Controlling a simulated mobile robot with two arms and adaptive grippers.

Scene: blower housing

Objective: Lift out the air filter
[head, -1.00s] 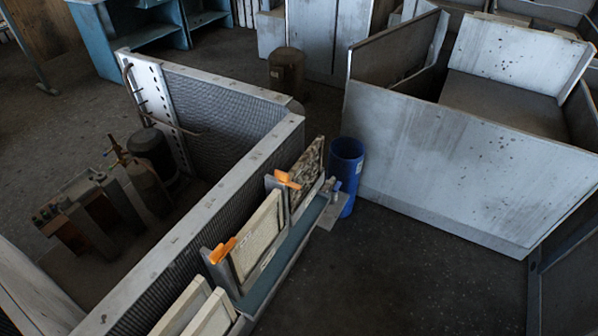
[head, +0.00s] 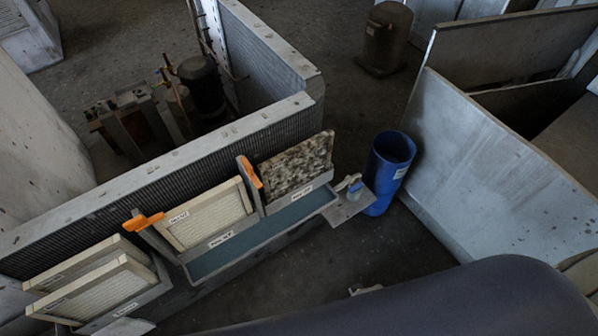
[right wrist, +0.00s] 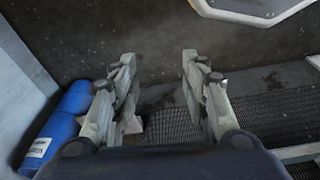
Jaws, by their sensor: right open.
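A filter panel with a dark, mottled face (head: 300,165) stands upright at the right end of a blue-grey channel along the housing, in the head view. A cream pleated filter (head: 205,215) stands in the frame to its left. One orange clip (head: 145,220) is at the cream filter's left post, another (head: 250,172) at the post between the two filters. My right gripper (right wrist: 158,62) is open and empty in the right wrist view, with dark floor and a dark mesh surface beyond its fingers. No filter is recognisable there. My left gripper is not in view.
A blue bin (head: 390,165) stands right of the channel's end; it also shows in the right wrist view (right wrist: 55,125). Two cream panels (head: 95,285) stand at lower left. A grey metal panel (head: 490,165) stands at right. Dark floor lies before the channel.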

